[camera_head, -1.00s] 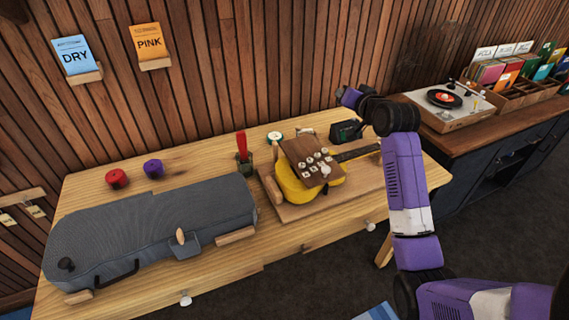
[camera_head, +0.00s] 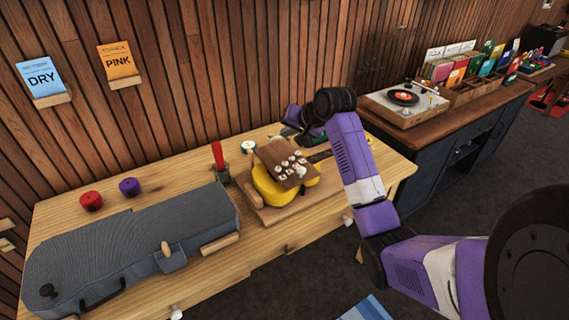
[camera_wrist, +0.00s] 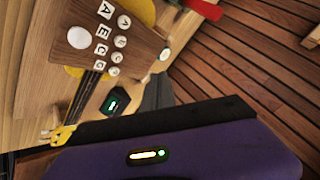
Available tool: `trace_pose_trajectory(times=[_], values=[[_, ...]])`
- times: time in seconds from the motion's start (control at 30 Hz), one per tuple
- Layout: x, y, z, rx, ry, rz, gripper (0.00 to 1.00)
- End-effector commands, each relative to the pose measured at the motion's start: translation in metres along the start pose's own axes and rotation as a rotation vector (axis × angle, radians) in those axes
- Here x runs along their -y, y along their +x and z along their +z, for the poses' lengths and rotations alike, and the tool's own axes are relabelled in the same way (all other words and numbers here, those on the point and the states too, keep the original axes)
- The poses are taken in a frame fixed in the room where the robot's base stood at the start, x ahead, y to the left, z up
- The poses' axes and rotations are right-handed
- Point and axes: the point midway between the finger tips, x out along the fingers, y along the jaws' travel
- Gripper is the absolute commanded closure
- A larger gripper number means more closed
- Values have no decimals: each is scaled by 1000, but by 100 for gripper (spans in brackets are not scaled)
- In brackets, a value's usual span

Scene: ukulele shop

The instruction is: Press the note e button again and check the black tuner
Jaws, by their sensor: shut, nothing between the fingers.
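A brown wooden button board (camera_head: 283,159) sits over a yellow ukulele (camera_head: 268,188) on the workbench. The wrist view shows the board (camera_wrist: 72,16) with letter tiles, round white buttons and one larger white knob (camera_wrist: 78,38). The tile E (camera_wrist: 102,32) has a round button (camera_wrist: 120,41) near it. The black tuner (camera_wrist: 115,100) stands beside the ukulele neck with a lit green screen; its reading is too small to tell. My gripper (camera_wrist: 157,82) is shut and empty, near the tuner and apart from the buttons. In the head view my arm mostly hides the tuner.
A grey ukulele case (camera_head: 130,245) fills the bench's left. Red (camera_head: 91,200) and purple (camera_head: 130,187) round pieces and a red-handled tool (camera_head: 217,158) stand behind it. A turntable (camera_head: 403,103) and record bins are on the dark cabinet at right.

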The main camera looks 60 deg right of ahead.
Motion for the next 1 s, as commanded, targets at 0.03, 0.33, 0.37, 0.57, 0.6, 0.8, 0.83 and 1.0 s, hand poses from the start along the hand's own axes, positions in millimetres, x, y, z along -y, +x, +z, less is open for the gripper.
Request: trace_pose_trajectory(times=[0.03, 0.33, 0.37, 0.57, 0.6, 0.8, 0.83, 1.0], values=[[-1, 1, 1, 0, 0, 0, 100], [-13, 17, 12, -2, 0, 0, 100], [-15, 20, 14, -2, 0, 0, 100], [-27, 37, 26, -2, -1, 0, 100], [-29, 40, 28, -2, -1, 0, 100], [-38, 54, 39, 0, 0, -2, 100], [-40, 56, 41, 0, 0, -1, 100], [-44, 61, 44, -1, 0, 0, 100]])
